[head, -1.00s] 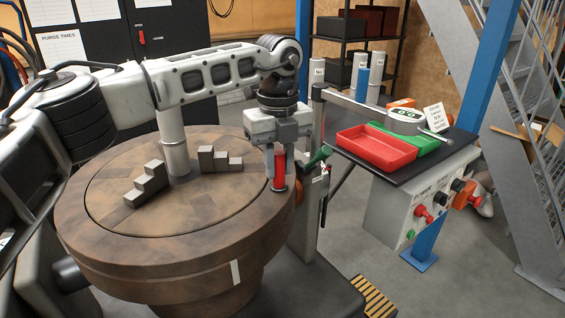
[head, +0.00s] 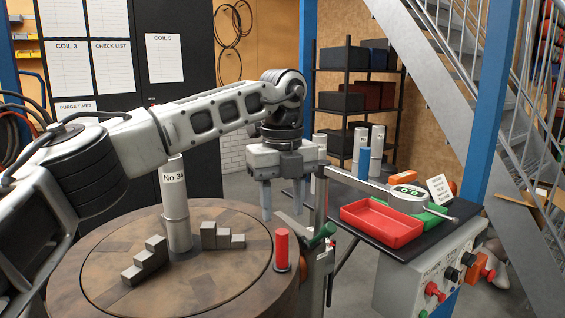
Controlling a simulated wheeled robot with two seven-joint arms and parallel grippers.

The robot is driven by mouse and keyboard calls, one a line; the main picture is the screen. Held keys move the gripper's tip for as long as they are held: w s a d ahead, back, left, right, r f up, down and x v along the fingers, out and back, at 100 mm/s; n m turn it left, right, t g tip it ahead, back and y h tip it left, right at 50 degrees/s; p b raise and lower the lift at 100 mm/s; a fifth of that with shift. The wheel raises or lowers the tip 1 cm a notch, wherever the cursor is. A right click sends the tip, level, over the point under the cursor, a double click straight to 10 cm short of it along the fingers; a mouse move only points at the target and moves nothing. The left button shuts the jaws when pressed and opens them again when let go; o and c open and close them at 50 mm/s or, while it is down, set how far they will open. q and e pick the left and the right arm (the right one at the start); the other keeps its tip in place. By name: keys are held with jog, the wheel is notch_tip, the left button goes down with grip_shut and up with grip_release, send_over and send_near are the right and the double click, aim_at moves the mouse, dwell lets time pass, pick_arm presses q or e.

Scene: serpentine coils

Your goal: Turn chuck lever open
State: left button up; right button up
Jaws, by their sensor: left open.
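A red upright handle (head: 282,249), which looks like the chuck lever, stands on a dark base at the right rim of the round turntable (head: 72,277). My left gripper (head: 281,205) hangs above and behind it in the head view, fingers pointing down. The fingers are apart with nothing between them, and the red handle stands clear of them. My right gripper is not in view.
A grey cylinder marked No 34 (head: 176,205) and two stepped grey blocks (head: 146,262) (head: 221,236) stand on the turntable. A green-handled post (head: 322,235) is close right of the red handle. A red tray (head: 381,222) lies on a side table.

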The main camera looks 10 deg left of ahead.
pick_arm(q)
notch_tip(320, 180, up, 9)
jog(key=p, duration=0.1)
jog(key=shift+f, duration=0.2)
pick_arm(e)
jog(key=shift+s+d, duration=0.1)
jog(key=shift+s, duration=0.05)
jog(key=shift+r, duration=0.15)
